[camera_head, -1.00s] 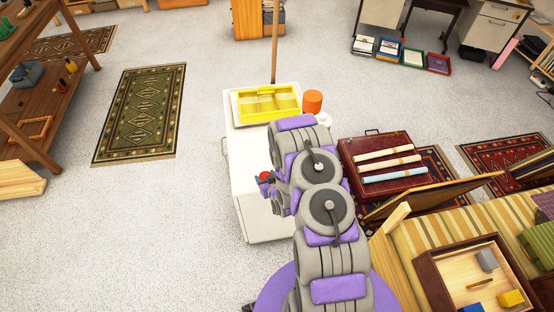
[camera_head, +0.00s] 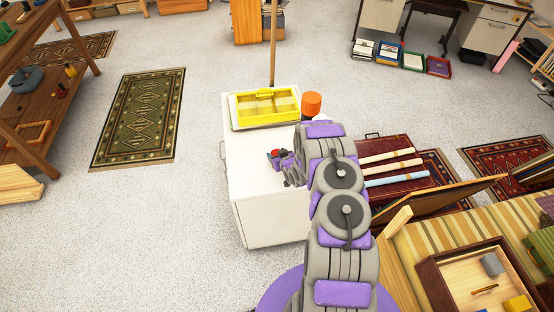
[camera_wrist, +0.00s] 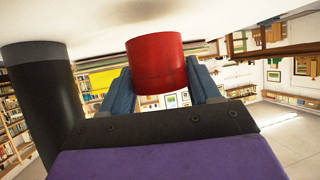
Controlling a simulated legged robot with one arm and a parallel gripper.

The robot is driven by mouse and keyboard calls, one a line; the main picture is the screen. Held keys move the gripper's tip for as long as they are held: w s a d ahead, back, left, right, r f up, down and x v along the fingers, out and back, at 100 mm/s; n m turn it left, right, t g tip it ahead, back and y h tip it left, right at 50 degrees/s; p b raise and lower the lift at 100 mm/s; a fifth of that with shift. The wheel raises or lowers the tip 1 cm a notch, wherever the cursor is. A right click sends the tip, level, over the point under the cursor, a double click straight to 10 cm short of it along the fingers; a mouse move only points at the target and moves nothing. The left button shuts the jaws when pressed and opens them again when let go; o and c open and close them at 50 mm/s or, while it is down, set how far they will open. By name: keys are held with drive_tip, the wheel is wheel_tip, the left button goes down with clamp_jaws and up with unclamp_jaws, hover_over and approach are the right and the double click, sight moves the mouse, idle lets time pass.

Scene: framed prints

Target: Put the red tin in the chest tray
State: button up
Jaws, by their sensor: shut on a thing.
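The red tin (camera_head: 275,153) is small in the head view, held between the fingers of my gripper (camera_head: 278,157) over the white chest (camera_head: 260,205). In the wrist view the red tin (camera_wrist: 155,62) sits upright between the two blue-grey fingers, my gripper (camera_wrist: 160,82) shut on it. The yellow tray (camera_head: 239,112), split into compartments, lies at the far end of the chest top. The gripper and tin are on the near side of the tray, apart from it.
An orange-topped dark cylinder (camera_head: 312,104) stands right of the tray, close to my arm. A wooden pole (camera_head: 274,45) rises behind the tray. A dark red case (camera_head: 385,150) lies right of the chest. Open floor and a green rug (camera_head: 140,118) are to the left.

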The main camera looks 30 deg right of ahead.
wheel_tip(320, 180, down, 3)
drive_tip(key=shift+s+d+r+b, duration=0.1)
drive_tip(key=shift+r+b, duration=0.05)
drive_tip(key=shift+b, duration=0.15)
drive_tip(key=o, duration=1.2)
drive_tip(key=shift+c, duration=0.2)
